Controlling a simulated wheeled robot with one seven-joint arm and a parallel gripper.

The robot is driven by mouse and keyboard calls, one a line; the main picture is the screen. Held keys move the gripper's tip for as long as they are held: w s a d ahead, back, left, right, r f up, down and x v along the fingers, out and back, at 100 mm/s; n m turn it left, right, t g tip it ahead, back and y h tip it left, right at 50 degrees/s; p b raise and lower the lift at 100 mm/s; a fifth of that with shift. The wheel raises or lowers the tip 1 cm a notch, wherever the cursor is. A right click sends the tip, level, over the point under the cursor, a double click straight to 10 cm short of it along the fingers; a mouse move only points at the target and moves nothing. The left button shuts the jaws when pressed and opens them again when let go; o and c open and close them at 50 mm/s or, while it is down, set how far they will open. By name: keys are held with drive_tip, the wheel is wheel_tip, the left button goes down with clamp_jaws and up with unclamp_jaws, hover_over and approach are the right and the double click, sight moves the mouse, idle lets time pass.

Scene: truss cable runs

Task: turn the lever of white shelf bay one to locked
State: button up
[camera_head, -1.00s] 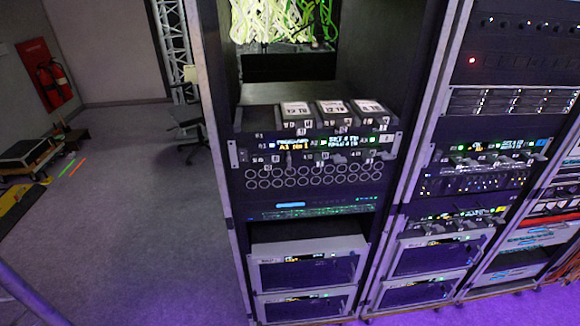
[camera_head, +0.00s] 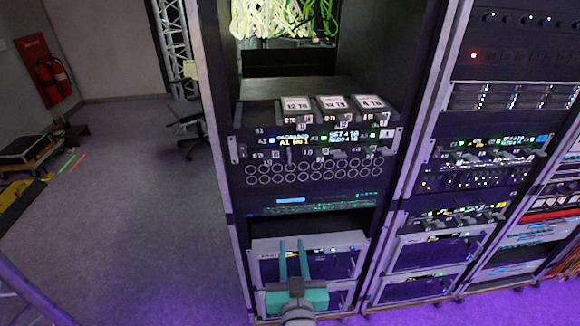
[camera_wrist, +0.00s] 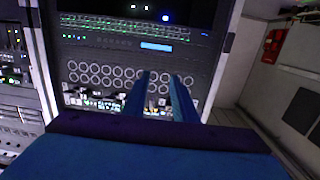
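A dark drive shelf (camera_head: 316,146) with pale side handles sits mid-height in the near rack. Its lit displays include an amber line that seems to read "A1 No 1" at the left bay. Small grey bay levers (camera_head: 289,156) show below the displays; one at the left looks vertical, but its lock state is too small to tell. My gripper (camera_head: 292,243) is teal, empty and open, pointing up in front of the lower rack, well below the shelf. In the wrist view, the two fingers (camera_wrist: 159,78) stand apart with the ring-front panel behind them.
Three labelled drives (camera_head: 333,106) lie on the ledge above the shelf. A panel of round rings (camera_head: 312,173) is below it, then pale-framed units (camera_head: 345,262). Another rack (camera_head: 470,160) stands close on the right. Open floor (camera_head: 130,240) lies left; a chair (camera_head: 190,125) stands further back.

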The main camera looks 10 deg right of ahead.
approach(290, 160)
drive_tip(key=shift+n+t+y, duration=0.3)
drive_tip(key=shift+t, duration=0.1)
drive_tip(key=w, duration=0.9)
drive_tip(key=shift+d+f, duration=0.15)
drive_tip(key=shift+f, duration=0.25)
drive_tip(key=shift+c, duration=0.3)
clamp_jaws()
